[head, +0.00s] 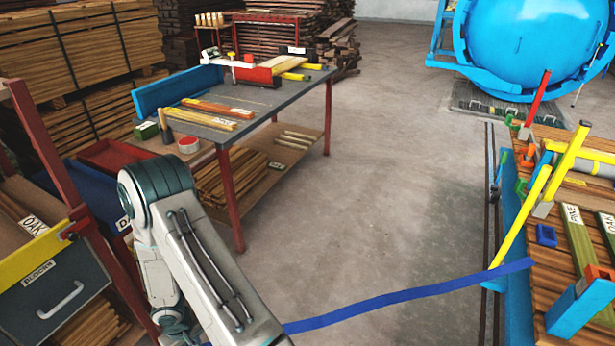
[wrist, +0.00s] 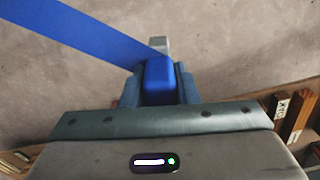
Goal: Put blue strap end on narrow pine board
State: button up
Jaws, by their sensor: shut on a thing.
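In the wrist view my gripper (wrist: 157,88) is shut on the blue strap end (wrist: 158,72). The blue strap (wrist: 80,32) runs from it toward the upper left, above the grey floor. In the head view the strap (head: 400,296) stretches from behind my arm to the blue edge of the loaded cart at right. My gripper is hidden there. A narrow greenish board labelled PINE (head: 579,238) lies on the cart's timber, well to the right of my arm. Another labelled board (head: 607,230) beside it is cut off by the frame.
The cart's timber stack (head: 550,270) carries upright yellow and red posts, a small blue block (head: 546,235) and a blue-orange piece (head: 580,305). A workbench (head: 265,100) stands at left, near a drawer unit (head: 60,285). Open floor (head: 390,180) lies between bench and cart.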

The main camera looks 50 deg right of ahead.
aim_at(584, 245)
jog(key=z, duration=1.85)
jog(key=i, duration=1.75)
jog(key=z, duration=2.35)
